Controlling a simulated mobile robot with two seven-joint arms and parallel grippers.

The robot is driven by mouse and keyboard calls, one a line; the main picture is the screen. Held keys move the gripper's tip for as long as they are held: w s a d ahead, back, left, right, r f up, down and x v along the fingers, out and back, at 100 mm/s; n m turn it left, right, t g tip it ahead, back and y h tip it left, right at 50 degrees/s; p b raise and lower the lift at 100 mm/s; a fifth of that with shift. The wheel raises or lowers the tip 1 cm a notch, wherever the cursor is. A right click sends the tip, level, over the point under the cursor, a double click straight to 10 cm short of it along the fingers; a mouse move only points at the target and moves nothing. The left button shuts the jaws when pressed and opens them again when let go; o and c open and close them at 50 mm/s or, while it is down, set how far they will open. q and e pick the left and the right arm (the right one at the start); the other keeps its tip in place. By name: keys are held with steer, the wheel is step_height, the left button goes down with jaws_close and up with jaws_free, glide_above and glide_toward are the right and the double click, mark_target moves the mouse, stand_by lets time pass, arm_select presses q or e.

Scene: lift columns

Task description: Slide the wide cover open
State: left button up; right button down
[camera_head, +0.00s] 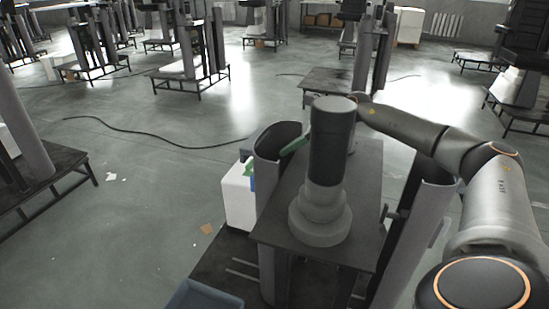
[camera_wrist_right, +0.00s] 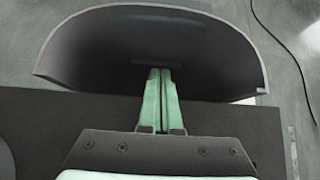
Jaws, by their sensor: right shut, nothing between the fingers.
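A curved grey cover (camera_head: 272,145) stands upright along the left side of the dark top plate in the head view. Its hollow inner face (camera_wrist_right: 150,50) fills the upper part of the right wrist view. My right gripper (camera_head: 292,147) reaches in behind the dark cylinder, its green fingers at the cover's inner side. In the wrist view the fingers (camera_wrist_right: 160,75) are together with nothing between them, and their tips overlap the inner face. I cannot tell whether they touch it. A second curved cover (camera_head: 428,195) stands on the right side. My left gripper is out of view.
A dark cylinder on a stepped grey base (camera_head: 320,215) stands on the top plate (camera_head: 285,232), close to my right arm. A white box (camera_head: 238,195) sits left of the cover. A blue-grey bin (camera_head: 195,296) is at the bottom. Open floor lies to the left, with a cable.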

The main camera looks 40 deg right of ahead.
mark_target(274, 157)
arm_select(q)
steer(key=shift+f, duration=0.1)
arm_select(e)
steer(key=x, duration=0.5)
steer(key=shift+w+a+f, duration=0.15)
steer(key=shift+w+f, duration=0.1)
